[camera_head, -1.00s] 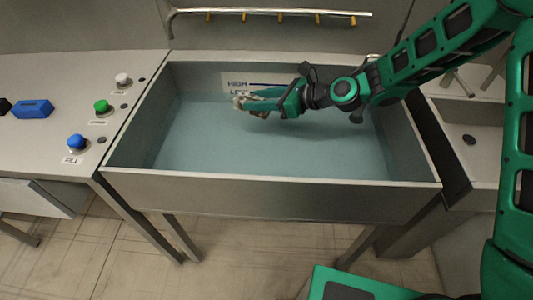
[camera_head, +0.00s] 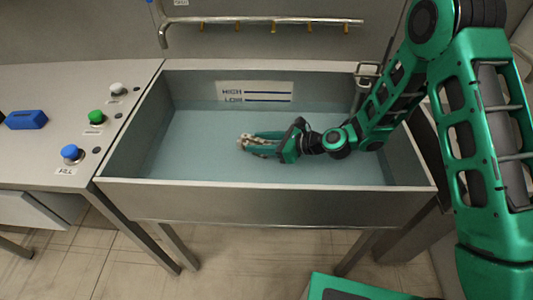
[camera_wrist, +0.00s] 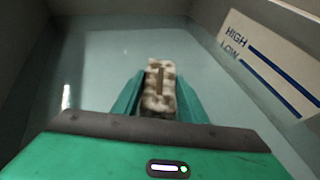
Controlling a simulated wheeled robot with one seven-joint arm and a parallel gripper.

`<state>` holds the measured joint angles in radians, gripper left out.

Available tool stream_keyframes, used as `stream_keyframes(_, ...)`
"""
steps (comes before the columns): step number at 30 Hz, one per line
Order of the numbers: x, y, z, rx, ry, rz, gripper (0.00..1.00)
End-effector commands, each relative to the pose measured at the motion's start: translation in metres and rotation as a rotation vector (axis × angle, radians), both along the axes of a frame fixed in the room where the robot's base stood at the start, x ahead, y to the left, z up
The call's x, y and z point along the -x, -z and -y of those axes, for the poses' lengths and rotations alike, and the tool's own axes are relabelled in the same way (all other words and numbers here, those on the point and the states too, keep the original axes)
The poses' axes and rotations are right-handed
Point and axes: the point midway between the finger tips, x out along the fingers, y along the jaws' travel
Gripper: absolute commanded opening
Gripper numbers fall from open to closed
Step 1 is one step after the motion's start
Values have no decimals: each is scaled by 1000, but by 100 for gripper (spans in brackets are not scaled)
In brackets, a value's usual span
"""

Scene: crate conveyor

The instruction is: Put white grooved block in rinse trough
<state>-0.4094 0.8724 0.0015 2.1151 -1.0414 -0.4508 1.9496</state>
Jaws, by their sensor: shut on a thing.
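My gripper (camera_head: 260,143) is inside the rinse trough (camera_head: 270,207), over the blue-green water. It is shut on the white grooved block (camera_head: 243,142), which juts a little past the fingertips. In the wrist view the block (camera_wrist: 159,83) is off-white with brownish patches and a groove along its middle, held between the two green fingers. The water surface lies around and under the block. I cannot tell whether the block touches the water.
HIGH and LOW level marks (camera_head: 256,92) are on the trough's back wall. A pipe with several nozzles (camera_head: 260,21) runs behind it. On the left counter are white, green (camera_head: 97,117) and blue (camera_head: 72,152) buttons and a blue block (camera_head: 27,119). The trough's left half is free.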

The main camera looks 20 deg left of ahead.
Motion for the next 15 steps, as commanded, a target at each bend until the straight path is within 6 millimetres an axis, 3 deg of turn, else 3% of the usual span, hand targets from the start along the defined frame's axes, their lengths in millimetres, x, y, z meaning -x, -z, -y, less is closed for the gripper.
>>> stream_keyframes(8,1,12,14,-1,0,-1,8)
stream_keyframes(15,1,40,14,-1,0,-2,8)
